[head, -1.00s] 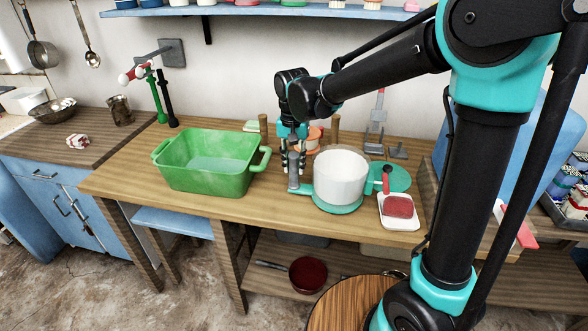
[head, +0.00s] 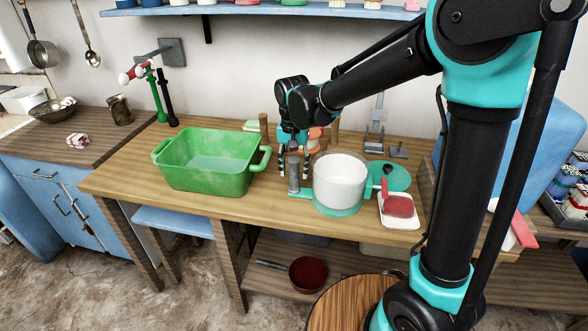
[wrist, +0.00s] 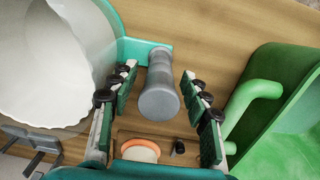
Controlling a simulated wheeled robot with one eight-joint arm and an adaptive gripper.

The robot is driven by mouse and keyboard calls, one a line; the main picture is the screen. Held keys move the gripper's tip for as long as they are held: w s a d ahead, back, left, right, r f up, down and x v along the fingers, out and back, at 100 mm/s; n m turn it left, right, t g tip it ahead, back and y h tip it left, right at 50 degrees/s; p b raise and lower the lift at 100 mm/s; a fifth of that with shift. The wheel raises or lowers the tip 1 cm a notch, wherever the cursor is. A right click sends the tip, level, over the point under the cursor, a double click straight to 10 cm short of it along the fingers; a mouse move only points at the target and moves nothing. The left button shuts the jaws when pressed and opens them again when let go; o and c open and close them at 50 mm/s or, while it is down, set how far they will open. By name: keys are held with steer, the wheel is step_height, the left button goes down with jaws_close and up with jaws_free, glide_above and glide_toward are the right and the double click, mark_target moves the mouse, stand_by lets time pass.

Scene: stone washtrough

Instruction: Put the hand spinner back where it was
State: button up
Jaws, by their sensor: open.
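The hand spinner appears to be the white round tub (head: 340,172) on a teal base (head: 338,210), with an upright grey handle (head: 293,176) at its left. It stands on the wooden table. My gripper (head: 294,166) is open, with its fingers on either side of the grey handle. In the wrist view, my gripper (wrist: 158,72) has the grey handle (wrist: 160,95) between its fingers, with visible gaps on both sides. The white tub (wrist: 45,65) shows at the left there. The handle's foot joins the teal base.
A green basin (head: 210,165) stands left of the handle. A teal disc (head: 392,172) and a white tray (head: 400,219) with a red brush (head: 398,205) lie right of the tub. An orange-and-white item (wrist: 137,150) lies behind. The table's front left is clear.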

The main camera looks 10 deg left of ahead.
steer(key=shift+r, duration=0.15)
step_height(320, 180, up, 12)
steer(key=shift+a, duration=0.1)
stand_by(0.3)
